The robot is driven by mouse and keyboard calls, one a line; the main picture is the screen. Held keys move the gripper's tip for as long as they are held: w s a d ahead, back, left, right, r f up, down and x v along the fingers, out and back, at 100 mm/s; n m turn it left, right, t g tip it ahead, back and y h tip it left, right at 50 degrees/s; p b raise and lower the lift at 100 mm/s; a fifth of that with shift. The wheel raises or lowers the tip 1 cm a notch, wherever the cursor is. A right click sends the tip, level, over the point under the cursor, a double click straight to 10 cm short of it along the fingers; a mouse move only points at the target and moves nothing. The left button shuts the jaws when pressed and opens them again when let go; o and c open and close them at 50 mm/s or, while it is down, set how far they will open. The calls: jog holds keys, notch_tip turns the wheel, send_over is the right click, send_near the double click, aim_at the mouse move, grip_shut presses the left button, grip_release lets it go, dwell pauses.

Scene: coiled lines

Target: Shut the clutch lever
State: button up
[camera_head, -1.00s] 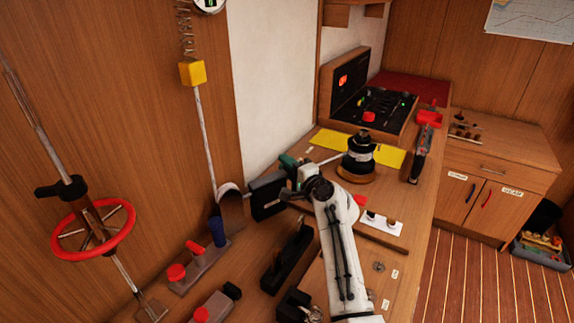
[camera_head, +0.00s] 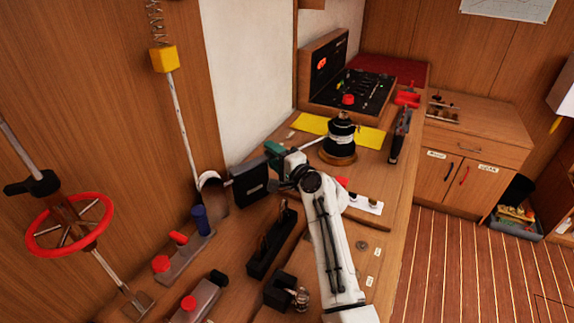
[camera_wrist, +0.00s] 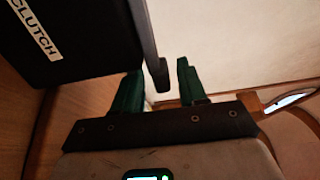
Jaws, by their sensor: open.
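The black clutch box (camera_head: 249,182) stands on the counter against the wall, just left of my gripper. In the wrist view the box (camera_wrist: 75,50) fills the upper left, with a white CLUTCH label (camera_wrist: 34,30). A dark clutch lever (camera_wrist: 149,45) stands out along its right side. The lever's end shows in the gap between the green fingers of my gripper (camera_wrist: 160,85), nearer the left finger. I cannot tell whether they touch. My gripper is open, and in the head view its green fingers (camera_head: 274,151) are partly seen beside the box; the lever is not clear there.
A black winch (camera_head: 340,135) stands beyond my gripper, before a yellow strip (camera_head: 368,137). A long black block (camera_head: 272,243) and red-capped fittings (camera_head: 180,255) lie nearer. A red handwheel (camera_head: 70,228) is at left. Open floor (camera_head: 460,270) lies right.

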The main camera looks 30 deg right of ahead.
jog(key=v, duration=0.8)
jog(key=shift+s, duration=0.3)
